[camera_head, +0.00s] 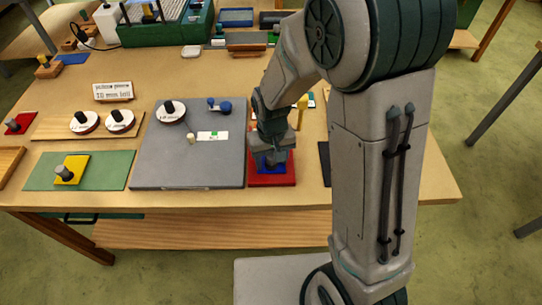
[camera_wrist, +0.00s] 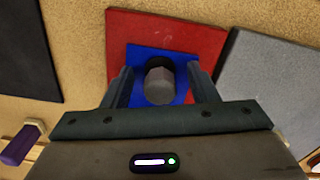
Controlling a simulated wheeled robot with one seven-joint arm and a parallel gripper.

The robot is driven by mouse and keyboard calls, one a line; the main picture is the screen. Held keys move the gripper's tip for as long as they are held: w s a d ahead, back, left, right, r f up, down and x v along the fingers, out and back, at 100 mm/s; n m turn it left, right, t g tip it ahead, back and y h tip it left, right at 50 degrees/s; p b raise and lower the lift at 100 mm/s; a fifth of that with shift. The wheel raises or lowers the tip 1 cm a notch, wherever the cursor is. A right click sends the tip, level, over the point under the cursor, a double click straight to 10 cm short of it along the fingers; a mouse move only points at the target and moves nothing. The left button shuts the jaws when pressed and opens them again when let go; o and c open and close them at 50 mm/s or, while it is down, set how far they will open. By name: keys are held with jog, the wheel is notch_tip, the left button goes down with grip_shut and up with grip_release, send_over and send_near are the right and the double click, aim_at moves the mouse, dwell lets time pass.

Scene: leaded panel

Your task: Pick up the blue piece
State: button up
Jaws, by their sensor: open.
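The blue piece (camera_wrist: 148,58) is a flat blue plate with a grey, dark-topped knob (camera_wrist: 159,84) on it. It lies on a red mat (camera_wrist: 205,42) on the table. In the head view the blue piece (camera_head: 262,167) is mostly hidden under my gripper, and the red mat (camera_head: 271,182) shows around it. My gripper (camera_wrist: 161,82) is open directly over the piece, pointing down. One finger is on each side of the knob, with small gaps visible between fingers and knob. In the head view my gripper (camera_head: 270,157) is low over the mat.
A yellow piece with a knob (camera_head: 70,170) sits on a green mat (camera_head: 108,171). A dark panel (camera_wrist: 28,50) lies on the mat's other side. A yellow-topped tool (camera_head: 302,104) stands behind.

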jog(key=c, duration=1)
jog(key=shift+r, duration=0.2)
jog(key=shift+r, duration=0.55)
notch_tip(320, 180, up, 2)
jog(key=shift+r+b, duration=0.1)
jog(key=shift+b, duration=0.45)
jog(key=d+b, duration=0.1)
jog(key=d, duration=0.5)
jog(key=d+b, duration=0.1)
jog(key=d, duration=0.5)
jog(key=d+b, duration=0.1)
jog(key=d, duration=0.5)
jog(key=shift+s+b, duration=0.3)
jog(key=shift+b, duration=0.05)
